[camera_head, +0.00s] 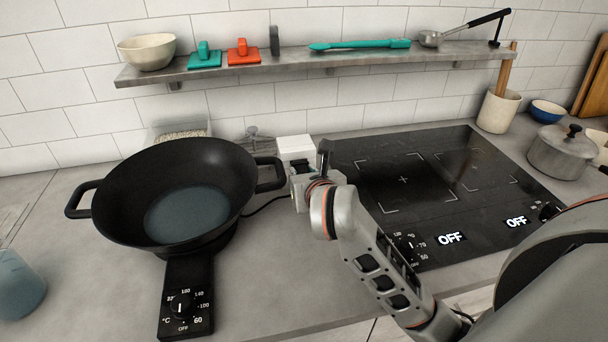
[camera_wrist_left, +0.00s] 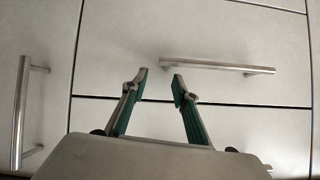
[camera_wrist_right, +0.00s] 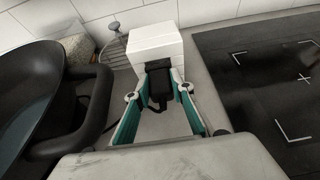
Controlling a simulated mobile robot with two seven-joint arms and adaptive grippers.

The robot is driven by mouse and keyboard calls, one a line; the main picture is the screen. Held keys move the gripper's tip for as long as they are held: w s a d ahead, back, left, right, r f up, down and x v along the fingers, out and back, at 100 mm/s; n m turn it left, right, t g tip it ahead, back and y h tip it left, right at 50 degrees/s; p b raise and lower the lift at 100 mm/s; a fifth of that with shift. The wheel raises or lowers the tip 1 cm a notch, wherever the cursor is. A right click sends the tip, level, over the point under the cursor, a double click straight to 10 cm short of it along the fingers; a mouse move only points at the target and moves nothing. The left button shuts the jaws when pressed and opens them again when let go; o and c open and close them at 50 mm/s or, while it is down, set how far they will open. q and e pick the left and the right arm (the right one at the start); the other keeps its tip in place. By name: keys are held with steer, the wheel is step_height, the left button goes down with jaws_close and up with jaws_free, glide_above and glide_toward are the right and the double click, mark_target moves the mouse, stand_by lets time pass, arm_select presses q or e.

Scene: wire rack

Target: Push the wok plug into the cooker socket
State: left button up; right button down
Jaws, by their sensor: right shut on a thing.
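The black wok plug (camera_wrist_right: 158,86) is held between the fingertips of my right gripper (camera_wrist_right: 157,92), which also shows in the head view (camera_head: 302,180). The white block of the cooker socket (camera_wrist_right: 155,48) stands just beyond the plug; it also shows in the head view (camera_head: 296,145). I cannot tell whether plug and block touch. The black wok (camera_head: 190,195) sits on its heating base, with its cable running toward my right gripper. My left gripper (camera_wrist_left: 160,77) is open and empty before cabinet fronts.
The black cooktop (camera_head: 440,185) lies right of the socket. The wok's handle (camera_wrist_right: 92,108) is close on the left of my right gripper. A shelf (camera_head: 330,62) with a bowl and utensils runs above. A steel pot (camera_head: 560,152) stands far right.

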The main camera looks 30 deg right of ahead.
arm_select(q)
steer(key=shift+f, duration=0.15)
arm_select(e)
steer(key=shift+w+d, duration=0.15)
steer(key=shift+w, duration=0.4)
steer(key=shift+w+d+r, duration=0.1)
steer(key=shift+w+r, duration=0.05)
steer(key=shift+r, duration=0.1)
stand_by(0.9)
steer(key=c, duration=1.7)
jaws_free()
steer(key=shift+w+f, duration=0.15)
arm_select(q)
steer(key=shift+r+p, duration=1.55)
steer(key=shift+r, duration=0.15)
arm_select(e)
steer(key=shift+v, duration=3.1)
step_height(320, 180, up, 10)
steer(key=shift+f, duration=0.1)
